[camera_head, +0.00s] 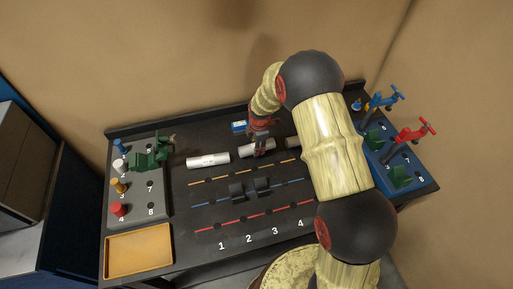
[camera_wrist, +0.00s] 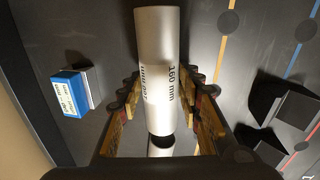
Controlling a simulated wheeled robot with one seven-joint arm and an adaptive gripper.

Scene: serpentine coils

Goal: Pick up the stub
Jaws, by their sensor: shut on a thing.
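A pale silvery cylinder (camera_wrist: 158,50) marked "160 mm" lies between the fingers of my gripper (camera_wrist: 162,98) in the wrist view. I take it as the stub; the readable print does not name it so. The fingers close on its two sides. In the head view my gripper (camera_head: 260,144) is at the middle cylinder (camera_head: 246,152) of a row at the back of the bench, and partly covers it. I cannot tell whether the cylinder is clear of the bench top.
A white cylinder (camera_head: 208,160) lies to the left and a darker one (camera_head: 292,142) to the right. A blue and white box (camera_head: 239,126) stands behind. Black blocks (camera_head: 237,190) stand in front. An orange tray (camera_head: 138,254) is front left; blue and red clamps stand at right.

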